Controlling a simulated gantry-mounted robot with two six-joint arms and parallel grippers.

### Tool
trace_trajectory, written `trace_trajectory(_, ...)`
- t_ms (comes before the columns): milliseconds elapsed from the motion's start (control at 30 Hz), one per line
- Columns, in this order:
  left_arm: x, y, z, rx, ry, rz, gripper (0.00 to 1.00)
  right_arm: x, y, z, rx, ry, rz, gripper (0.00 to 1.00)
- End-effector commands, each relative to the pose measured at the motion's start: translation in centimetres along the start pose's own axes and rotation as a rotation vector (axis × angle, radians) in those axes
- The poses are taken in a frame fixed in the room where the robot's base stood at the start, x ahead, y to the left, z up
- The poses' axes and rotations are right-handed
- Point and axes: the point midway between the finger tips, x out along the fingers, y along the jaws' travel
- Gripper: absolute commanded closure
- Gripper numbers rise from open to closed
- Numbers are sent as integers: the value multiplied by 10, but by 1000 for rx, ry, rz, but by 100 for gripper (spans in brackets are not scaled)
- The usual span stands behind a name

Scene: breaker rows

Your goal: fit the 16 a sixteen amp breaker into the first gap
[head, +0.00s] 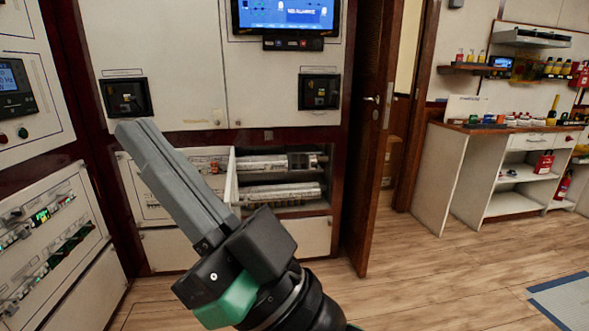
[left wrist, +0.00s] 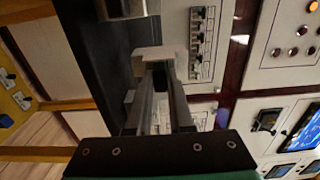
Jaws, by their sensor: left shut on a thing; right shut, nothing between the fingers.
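My right gripper (head: 132,132) is large in the head view, its long grey fingers shut and empty. It points up and left, in front of the cabinet. My left gripper (left wrist: 157,72) shows in the left wrist view, its fingers shut on a small pale block (left wrist: 160,52), seemingly a breaker. Its rating cannot be read. Breaker rows (head: 45,225) sit on the left panel in the head view. More rows (head: 280,163) show in an open cabinet bay. A short row of breakers (left wrist: 197,42) shows on a white panel in the left wrist view. The first gap cannot be made out.
An open wooden door (head: 375,130) stands right of the cabinet. A white workbench (head: 445,170) with bottles is at the far right. The wooden floor (head: 440,270) between is clear. A dark surface (left wrist: 95,65) lies beside my left fingers.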

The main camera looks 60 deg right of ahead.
Motion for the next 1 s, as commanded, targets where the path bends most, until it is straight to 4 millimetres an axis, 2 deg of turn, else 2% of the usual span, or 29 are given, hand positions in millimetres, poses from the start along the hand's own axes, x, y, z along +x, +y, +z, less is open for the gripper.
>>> trace_trajectory(267, -2, -7, 0, 0, 1, -2, 100, 5, 0, -4, 0, 0, 0, 100)
trace_trajectory(833, -43, -40, 0, -1, 1, -2, 100, 32, 0, -30, 0, 0, 0, 100)
trace_trajectory(1000, -50, -44, 0, 0, 1, -2, 100, 35, 0, -32, 0, 0, 0, 100)
